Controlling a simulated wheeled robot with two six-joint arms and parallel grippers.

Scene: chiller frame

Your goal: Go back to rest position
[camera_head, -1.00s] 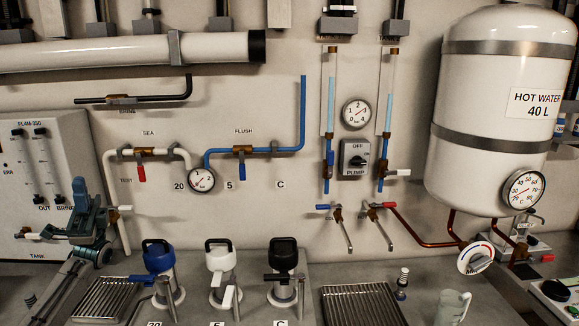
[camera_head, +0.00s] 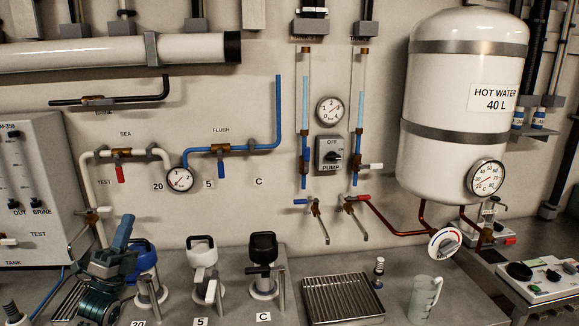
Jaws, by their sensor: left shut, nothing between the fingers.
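My left gripper (camera_head: 122,234) is dark teal and shows at the lower left, with its arm coming up from the bottom edge. Its fingers point up and away, are shut and hold nothing. It appears in front of the blue-topped tap (camera_head: 146,262) and partly covers it. I cannot tell the exact gap between them. My right gripper is not in view.
White-topped (camera_head: 203,262) and black-topped (camera_head: 264,258) taps stand on the counter to the right. Further right are a metal drip tray (camera_head: 343,298), a small bottle (camera_head: 378,270) and a pale mug (camera_head: 424,299). A white hot water tank (camera_head: 462,110) hangs on the wall.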

